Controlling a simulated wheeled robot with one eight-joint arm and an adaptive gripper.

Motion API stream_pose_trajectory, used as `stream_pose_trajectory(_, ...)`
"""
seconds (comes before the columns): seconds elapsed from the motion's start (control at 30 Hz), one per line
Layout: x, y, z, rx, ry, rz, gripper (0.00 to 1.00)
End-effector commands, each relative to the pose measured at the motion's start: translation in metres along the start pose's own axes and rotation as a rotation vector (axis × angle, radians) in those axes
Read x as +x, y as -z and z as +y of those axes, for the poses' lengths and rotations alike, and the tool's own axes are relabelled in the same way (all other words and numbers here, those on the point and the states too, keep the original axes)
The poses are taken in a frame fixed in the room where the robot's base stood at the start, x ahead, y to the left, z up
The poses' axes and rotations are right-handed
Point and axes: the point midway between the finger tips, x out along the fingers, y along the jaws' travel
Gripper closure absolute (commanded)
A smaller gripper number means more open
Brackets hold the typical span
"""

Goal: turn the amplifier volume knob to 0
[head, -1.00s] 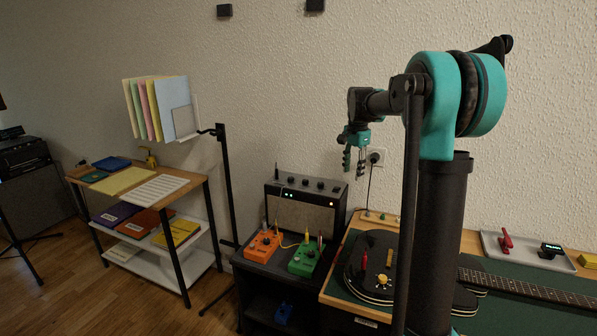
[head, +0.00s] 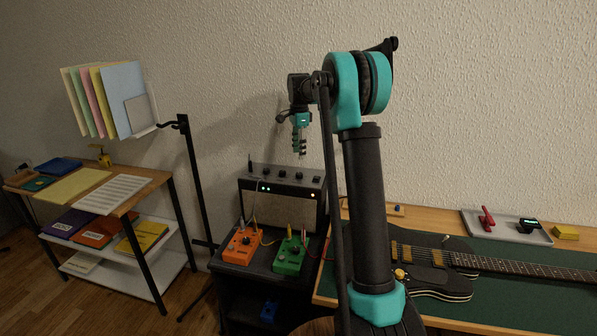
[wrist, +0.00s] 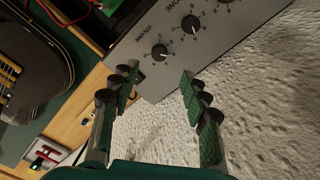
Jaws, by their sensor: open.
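The amplifier (head: 291,206) stands on a black stand against the wall, with a row of dark knobs on its grey top panel. In the wrist view, the volume knob (wrist: 159,52) is a black knob beside the printed word VOLUME, near the end of the grey panel (wrist: 142,79). The way its pointer faces is too small to tell surely. My gripper (head: 299,148) hangs pointing down above the amplifier's right half. In the wrist view my gripper (wrist: 160,83) is open and empty, its fingers apart, with the volume knob beyond the tips, not touched.
A second knob (wrist: 191,25), labelled TONE, sits beside the volume knob. Orange (head: 242,247) and green (head: 289,257) pedals with cables stand before the amplifier. The wall (wrist: 265,95) is close behind. A guitar (head: 430,265) lies on the bench at right.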

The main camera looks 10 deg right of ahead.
Motion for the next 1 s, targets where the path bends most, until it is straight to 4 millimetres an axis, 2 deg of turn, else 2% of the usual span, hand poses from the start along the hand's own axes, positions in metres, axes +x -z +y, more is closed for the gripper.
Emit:
stream_pose_trajectory(0.1,0.025,0.000,0.000,0.000,0.000,0.000,0.54)
stream_pose_trajectory(0.3,0.061,0.000,0.000,0.000,0.000,0.000,0.54)
stream_pose_trajectory(0.5,0.085,0.000,0.000,-0.001,0.000,0.000,0.54)
stream_pose_trajectory(0.67,0.092,0.000,0.000,-0.001,0.000,0.000,0.54)
stream_pose_trajectory(0.9,0.093,0.000,0.000,-0.001,0.000,0.000,0.54)
stream_pose_trajectory(0.93,0.093,0.000,0.000,-0.001,0.000,0.000,0.55)
stream_pose_trajectory(1.0,0.092,0.000,0.000,-0.001,0.000,0.000,0.64)
